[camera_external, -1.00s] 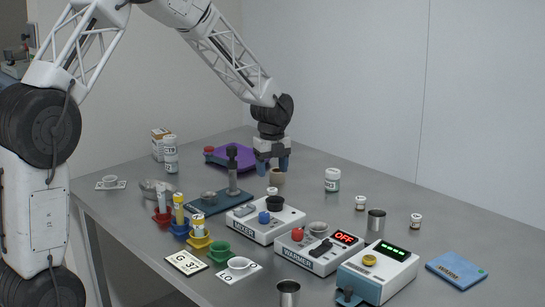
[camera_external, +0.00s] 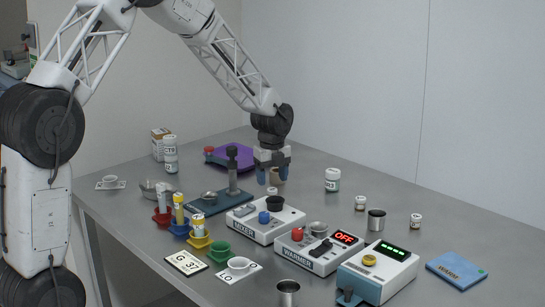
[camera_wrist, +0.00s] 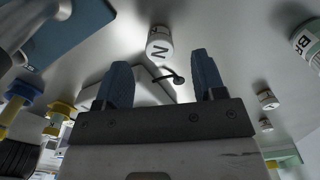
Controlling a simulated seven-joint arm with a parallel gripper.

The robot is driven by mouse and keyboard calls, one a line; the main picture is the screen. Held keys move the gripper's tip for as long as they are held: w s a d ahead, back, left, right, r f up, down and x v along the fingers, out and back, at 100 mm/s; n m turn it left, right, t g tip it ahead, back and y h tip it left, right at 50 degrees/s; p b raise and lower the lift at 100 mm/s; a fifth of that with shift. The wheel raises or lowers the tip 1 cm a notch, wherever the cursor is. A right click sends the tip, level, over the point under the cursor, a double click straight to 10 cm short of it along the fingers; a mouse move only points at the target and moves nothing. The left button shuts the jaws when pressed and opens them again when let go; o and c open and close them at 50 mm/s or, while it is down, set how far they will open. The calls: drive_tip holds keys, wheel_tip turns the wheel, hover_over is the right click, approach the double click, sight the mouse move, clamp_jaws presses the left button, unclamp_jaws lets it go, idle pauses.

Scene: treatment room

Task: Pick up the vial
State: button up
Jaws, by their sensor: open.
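Several small white vials with dark labels stand on the grey table. One vial (camera_external: 272,191) stands behind the mixer, just below my gripper (camera_external: 273,178). In the wrist view a white vial marked N (camera_wrist: 159,46) stands ahead of my gripper (camera_wrist: 163,76), roughly centred between the blue fingertips and apart from them. My gripper points down and is open and empty. Two other small vials stand farther right, one near the steel cup (camera_external: 360,203) and one beyond it (camera_external: 416,220).
The mixer (camera_external: 246,226), the warmer (camera_external: 309,262) and a device with a green display (camera_external: 396,252) stand in front.

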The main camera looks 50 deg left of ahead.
sight(272, 190)
drive_tip(key=shift+d+f, duration=0.1)
drive_tip(key=shift+f, duration=2.45)
drive_tip(key=c, duration=1)
drive_tip(key=shift+r, duration=0.1)
drive_tip(key=shift+r, duration=4.95)
